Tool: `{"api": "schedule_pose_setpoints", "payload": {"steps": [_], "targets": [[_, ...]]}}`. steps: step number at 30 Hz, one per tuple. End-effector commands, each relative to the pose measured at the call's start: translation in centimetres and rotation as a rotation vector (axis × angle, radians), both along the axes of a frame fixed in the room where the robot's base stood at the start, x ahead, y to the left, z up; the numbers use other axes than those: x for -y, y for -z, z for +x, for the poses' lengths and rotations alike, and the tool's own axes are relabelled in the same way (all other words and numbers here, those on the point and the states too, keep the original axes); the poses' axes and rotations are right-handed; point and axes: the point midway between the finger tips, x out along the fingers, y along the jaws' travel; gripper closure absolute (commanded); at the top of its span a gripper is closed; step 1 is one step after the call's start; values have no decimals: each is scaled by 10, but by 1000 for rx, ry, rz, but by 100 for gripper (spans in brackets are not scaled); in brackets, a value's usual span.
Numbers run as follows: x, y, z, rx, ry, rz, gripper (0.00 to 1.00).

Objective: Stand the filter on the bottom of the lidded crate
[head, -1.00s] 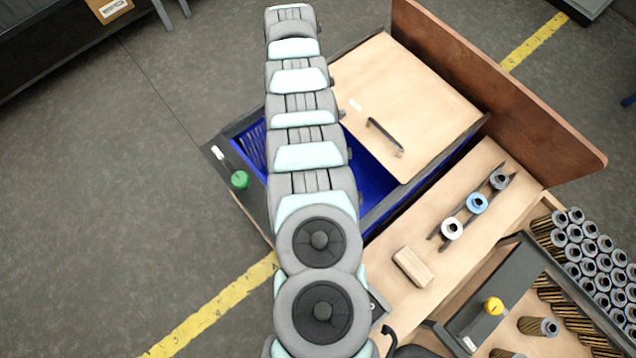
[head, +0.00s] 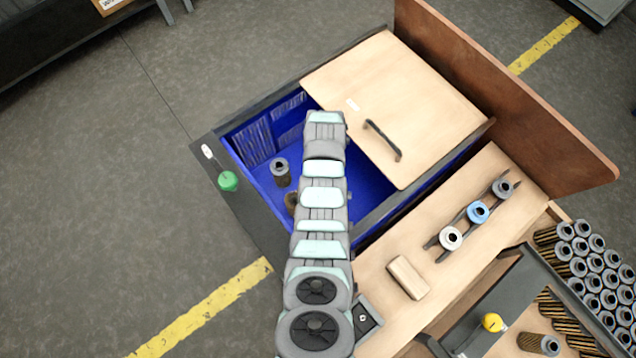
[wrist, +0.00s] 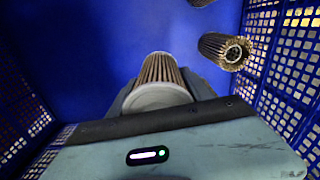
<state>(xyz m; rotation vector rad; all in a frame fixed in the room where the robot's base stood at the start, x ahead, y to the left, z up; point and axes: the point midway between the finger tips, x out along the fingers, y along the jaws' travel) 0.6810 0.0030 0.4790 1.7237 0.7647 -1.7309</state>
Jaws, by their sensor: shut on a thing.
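The crate (head: 262,190) is blue inside, and a pale wooden lid (head: 400,95) covers its right part. My gripper (wrist: 160,88) is shut on a pleated filter (wrist: 162,72) with a pale round end cap towards the camera. In the head view my arm reaches over the crate's open part and hides the gripper. In the wrist view the held filter points away into the blue crate; I cannot tell whether its far end touches the bottom. A second filter (wrist: 226,50), brown with a dark ring end, is to its right.
Another filter shows partly at the wrist view's top edge (wrist: 200,2). In the head view a grey-topped filter (head: 280,172) stands in the crate. Perforated crate walls (wrist: 285,70) are close on both sides.

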Motion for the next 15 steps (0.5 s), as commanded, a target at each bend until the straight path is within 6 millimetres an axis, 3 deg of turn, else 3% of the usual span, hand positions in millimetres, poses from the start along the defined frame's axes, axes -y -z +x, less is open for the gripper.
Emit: {"api": "schedule_pose_setpoints", "payload": {"steps": [8, 15], "targets": [[8, 31, -10, 4, -41, 2, 92], [8, 74, -12, -2, -40, 1, 92]]}}
